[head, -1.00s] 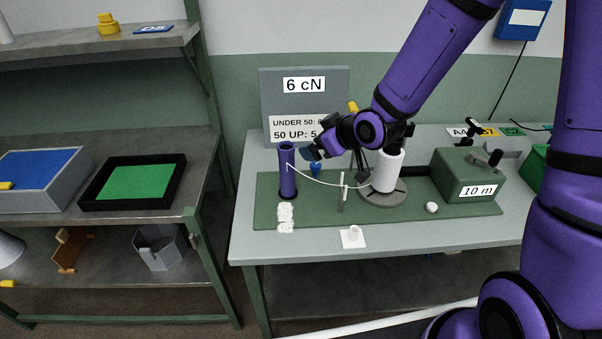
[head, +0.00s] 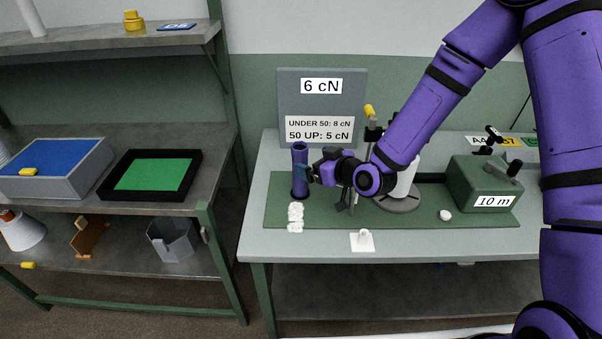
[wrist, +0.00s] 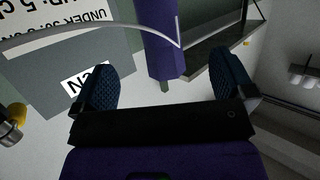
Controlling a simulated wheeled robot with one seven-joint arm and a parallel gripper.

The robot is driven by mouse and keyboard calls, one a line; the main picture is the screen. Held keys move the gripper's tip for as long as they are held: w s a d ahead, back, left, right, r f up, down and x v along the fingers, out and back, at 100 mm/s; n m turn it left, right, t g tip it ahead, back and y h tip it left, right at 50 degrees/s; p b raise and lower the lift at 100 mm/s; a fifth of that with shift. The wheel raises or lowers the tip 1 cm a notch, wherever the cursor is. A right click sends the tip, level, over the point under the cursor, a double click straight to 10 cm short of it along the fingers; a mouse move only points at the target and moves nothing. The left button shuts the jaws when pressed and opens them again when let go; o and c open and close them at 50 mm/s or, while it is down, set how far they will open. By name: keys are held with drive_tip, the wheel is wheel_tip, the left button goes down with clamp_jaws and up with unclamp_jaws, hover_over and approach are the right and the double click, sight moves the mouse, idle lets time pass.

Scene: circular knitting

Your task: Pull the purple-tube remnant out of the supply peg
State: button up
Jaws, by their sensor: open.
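The purple tube (head: 300,180) stands upright near the left end of the green mat on the bench. In the wrist view the purple tube (wrist: 163,45) shows between my fingers, with a short grey peg tip (wrist: 164,87) sticking out of its end. A pale yarn strand (wrist: 95,29) arcs across to the tube. My gripper (head: 308,174) is at the tube's right side, level with its middle. In the wrist view my gripper (wrist: 165,88) is open, with a dark ribbed finger to each side of the tube and visible gaps. Contact is not visible.
A white cone (head: 404,180) on a round grey base stands just right, partly behind my arm. White pieces (head: 295,217) lie in front of the tube. The grey sign board (head: 320,105) stands behind. A green box marked 10 m (head: 487,182) is farther right.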

sight(305, 160)
drive_tip(key=shift+x, duration=3.05)
drive_tip(key=shift+s+f, duration=0.1)
drive_tip(key=c, duration=1.1)
drive_tip(key=shift+c, duration=0.2)
wheel_tip(305, 160, up, 21)
